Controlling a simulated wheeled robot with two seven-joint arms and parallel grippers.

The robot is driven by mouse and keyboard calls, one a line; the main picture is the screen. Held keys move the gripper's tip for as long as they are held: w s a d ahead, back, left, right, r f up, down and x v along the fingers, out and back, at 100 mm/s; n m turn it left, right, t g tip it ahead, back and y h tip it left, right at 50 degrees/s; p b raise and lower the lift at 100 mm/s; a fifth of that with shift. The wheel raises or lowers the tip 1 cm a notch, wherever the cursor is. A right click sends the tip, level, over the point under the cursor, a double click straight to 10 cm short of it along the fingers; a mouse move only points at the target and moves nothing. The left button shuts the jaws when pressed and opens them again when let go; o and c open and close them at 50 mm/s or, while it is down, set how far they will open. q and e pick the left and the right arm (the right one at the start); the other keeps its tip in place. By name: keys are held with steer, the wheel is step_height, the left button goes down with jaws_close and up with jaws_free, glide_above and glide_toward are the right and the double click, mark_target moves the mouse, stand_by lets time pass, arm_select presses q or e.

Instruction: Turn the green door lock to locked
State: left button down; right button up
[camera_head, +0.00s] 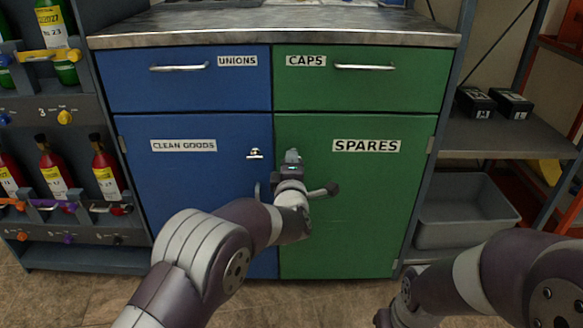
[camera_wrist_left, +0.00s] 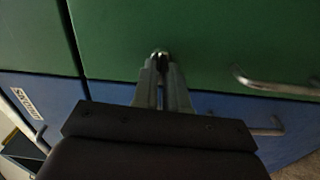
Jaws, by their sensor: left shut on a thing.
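The green door (camera_head: 355,215), labelled SPARES, is closed. It also fills the upper part of the left wrist view (camera_wrist_left: 200,30). My left gripper (camera_head: 292,156) is at the door's upper left edge, with its fingers pointing at the door. In the left wrist view its fingertips (camera_wrist_left: 160,60) are shut on the green door lock (camera_wrist_left: 160,53), a small metal piece of which only the tip shows. The lock's turned angle cannot be told, as the fingers cover it. My right arm shows at the lower right; its gripper is not in view.
The blue door (camera_head: 190,205), with its own lock (camera_head: 255,154), is just left. A metal green door handle (camera_wrist_left: 275,85) shows in the left wrist view. Bottles (camera_head: 55,170) stand on a rack at left, and a grey bin (camera_head: 465,225) sits at right.

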arm_select(q)
steer(key=shift+n, duration=0.4)
steer(key=c, duration=1.2)
jaws_free()
steer(key=shift+o, duration=0.2)
steer(key=s+p, duration=0.5)
steer(key=s, duration=0.7)
steer(key=shift+s, duration=0.4)
